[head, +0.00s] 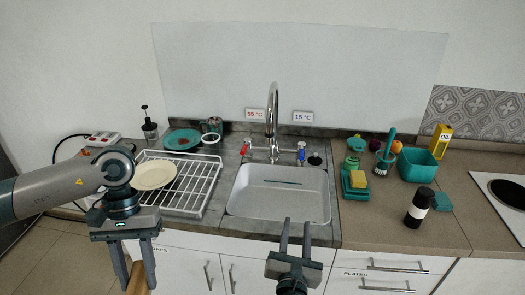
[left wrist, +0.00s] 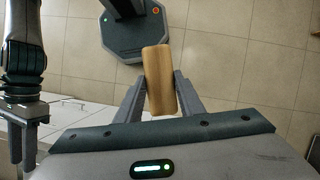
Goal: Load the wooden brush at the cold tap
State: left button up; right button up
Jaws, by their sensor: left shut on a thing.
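My left gripper (head: 137,268) is shut on the wooden brush (head: 142,281), low in front of the counter at the left. In the left wrist view the brush (left wrist: 160,80) is a plain light-wood block between the two fingers; no bristles show. The cold tap (head: 301,152) has a blue handle, right of the chrome spout (head: 272,105), under the 15 °C label (head: 303,117). The hot tap (head: 244,148) has a red handle, under the 55 °C label (head: 255,114). My right gripper (head: 295,232) is open and empty in front of the sink's front edge.
The grey sink basin (head: 280,205) looks empty. A drying rack (head: 200,190) with a cream plate (head: 154,175) stands left of it. Right of it are a sponge (head: 357,180), a teal-handled brush (head: 386,150), a teal bin (head: 418,165) and a black bottle (head: 419,207).

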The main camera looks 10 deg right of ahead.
aim_at(301, 145)
jog(key=i+l, duration=0.2)
jog(key=i, duration=0.25)
jog(key=i+l, duration=0.2)
jog(key=i, duration=0.3)
